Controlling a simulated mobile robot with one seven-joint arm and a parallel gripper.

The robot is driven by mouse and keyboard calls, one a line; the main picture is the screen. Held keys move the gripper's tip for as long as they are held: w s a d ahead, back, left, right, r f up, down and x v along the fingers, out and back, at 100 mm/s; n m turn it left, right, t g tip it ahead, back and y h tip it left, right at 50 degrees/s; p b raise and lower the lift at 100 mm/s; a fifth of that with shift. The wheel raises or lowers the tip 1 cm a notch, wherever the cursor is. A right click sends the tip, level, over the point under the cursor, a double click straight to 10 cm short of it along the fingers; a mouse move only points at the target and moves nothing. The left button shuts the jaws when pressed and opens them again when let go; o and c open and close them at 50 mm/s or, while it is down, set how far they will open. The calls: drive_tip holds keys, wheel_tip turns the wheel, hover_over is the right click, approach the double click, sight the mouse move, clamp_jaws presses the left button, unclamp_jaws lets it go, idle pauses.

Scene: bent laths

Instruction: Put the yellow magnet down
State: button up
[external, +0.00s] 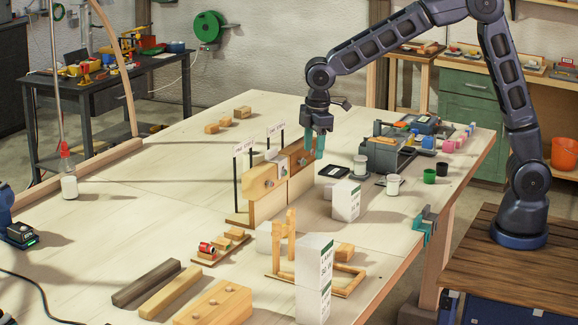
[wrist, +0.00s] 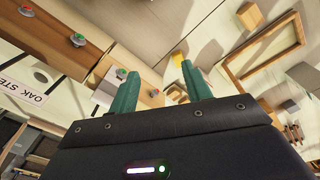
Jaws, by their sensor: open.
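My gripper (external: 318,145) has teal fingers and is above the far end of an upright wooden block (external: 264,183) on the workbench. In the wrist view my gripper (wrist: 155,72) has its fingers apart. A small round knob-like piece (wrist: 153,92) on a wooden surface shows between them; its colour is hard to tell, and I cannot tell whether a finger touches it. A red-topped round piece (wrist: 27,12) and a green-topped one (wrist: 77,40) sit farther left on wood. A small yellow patch (wrist: 177,58) shows beside the right finger; I cannot tell if it is the magnet.
Signs on black posts (external: 243,148) stand beside the block. White labelled boxes (external: 346,200) and a wooden frame (external: 345,283) stand toward the front. A grey toolbox (external: 385,155) and cups are at right. The bench's left middle is clear.

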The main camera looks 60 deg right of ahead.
drive_tip(key=s+d+r+m+t, duration=0.1)
drive_tip(key=s+d+r+m, duration=0.2)
drive_tip(key=s+d+r, duration=0.5)
drive_tip(key=s+d+r+m+t, duration=0.1)
drive_tip(key=s+d+r+m, duration=0.15)
drive_tip(key=s+d, duration=0.6)
drive_tip(key=s+d+m+t, duration=0.1)
drive_tip(key=s+d+m, duration=0.1)
drive_tip(key=s+d, duration=0.4)
drive_tip(key=s+d+m, duration=0.3)
drive_tip(key=s+d, duration=0.3)
drive_tip(key=s, duration=0.6)
drive_tip(key=shift+f+m+t, duration=0.35)
drive_tip(key=shift+t, duration=0.05)
